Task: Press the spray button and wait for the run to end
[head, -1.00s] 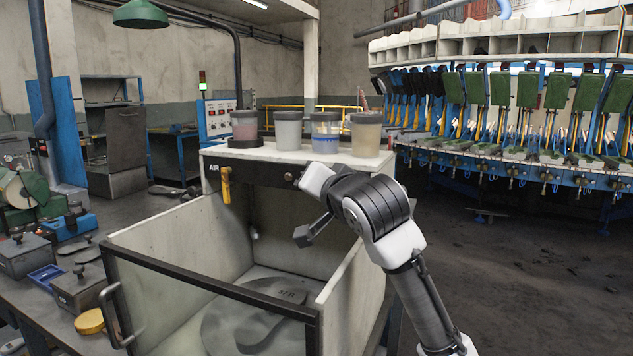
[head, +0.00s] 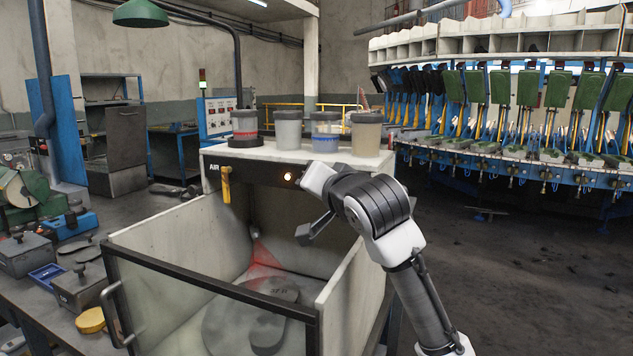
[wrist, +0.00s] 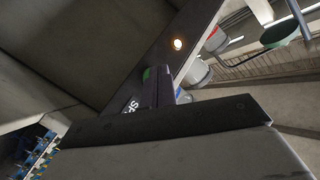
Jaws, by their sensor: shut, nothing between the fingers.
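The spray booth (head: 160,232) is an open-topped box with a clear front, a handle and a dark control strip marked AIR. A red spray fan (head: 264,266) comes from the nozzle (head: 254,236) inside, above the grey sole mould (head: 240,318). My gripper (wrist: 160,80) is shut and empty, its tips at the strip beside lettering that begins "SP". A sliver of green, apparently the spray button (wrist: 147,73), shows at the tips; contact cannot be told.
Several lidded jars (head: 289,131) stand on the booth top; the leftmost (head: 244,126) has a red band. A yellow valve handle (head: 226,182) hangs at the strip's left. The left bench (head: 58,318) holds metal blocks. The rotary machine (head: 520,110) stands at right, with open floor before it.

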